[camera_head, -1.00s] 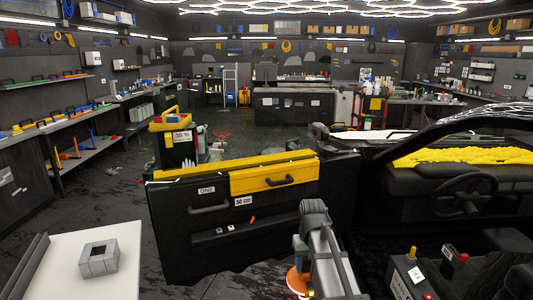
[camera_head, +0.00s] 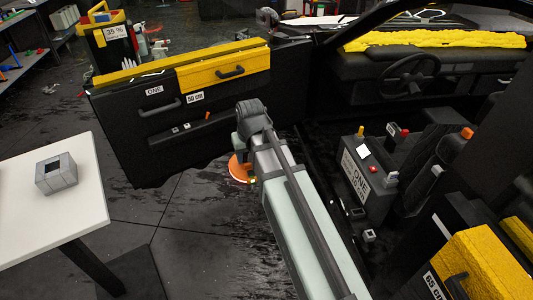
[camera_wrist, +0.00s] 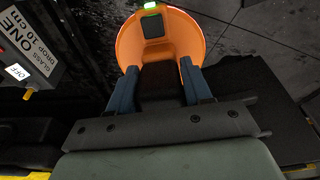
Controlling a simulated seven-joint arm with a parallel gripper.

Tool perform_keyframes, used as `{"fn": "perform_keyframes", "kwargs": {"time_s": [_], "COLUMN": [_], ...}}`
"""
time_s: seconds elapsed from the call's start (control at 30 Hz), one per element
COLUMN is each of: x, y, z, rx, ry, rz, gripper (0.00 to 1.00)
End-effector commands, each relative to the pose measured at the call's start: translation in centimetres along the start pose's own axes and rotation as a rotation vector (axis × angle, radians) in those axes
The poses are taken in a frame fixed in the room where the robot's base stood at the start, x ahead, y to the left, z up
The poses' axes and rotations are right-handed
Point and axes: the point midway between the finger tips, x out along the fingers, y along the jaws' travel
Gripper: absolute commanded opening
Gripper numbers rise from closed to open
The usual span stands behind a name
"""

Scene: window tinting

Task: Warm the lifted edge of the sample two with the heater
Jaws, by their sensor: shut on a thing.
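My gripper (camera_wrist: 154,76) has two blue fingers shut on an orange round tool (camera_wrist: 128,50). The tool carries a dark panel with a small lit green strip at its top. In the head view the orange tool (camera_head: 239,168) hangs at the end of my arm, over the dark floor beside the open car door. I cannot tell for sure that it is the heater. No label reading two shows, and I cannot make out sample two or a lifted edge.
The black door (camera_head: 185,125) has a yellow top and labels ONE and 50 cm. A box marked ONE, glass drop (camera_head: 365,180) stands right of my arm. A white table (camera_head: 85,215) with a grey block (camera_head: 57,174) is at left. Open floor lies between.

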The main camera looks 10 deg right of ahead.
Motion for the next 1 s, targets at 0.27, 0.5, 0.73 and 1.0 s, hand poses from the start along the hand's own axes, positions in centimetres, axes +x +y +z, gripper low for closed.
{"fn": "perform_keyframes", "kwargs": {"time_s": [0.27, 0.5, 0.73, 1.0], "x": [-2.4, -4.9, -8.1, -12.4], "y": [-7.9, -14.8, -21.5, -24.9], "z": [-1.1, -2.9, -7.8, -16.1], "rx": [-0.12, -0.211, -0.26, -0.223], "ry": [0.132, 0.262, 0.415, 0.604], "rz": [-0.038, -0.083, -0.126, -0.135], "gripper": [0.0, 0.0, 0.0, 0.0]}}
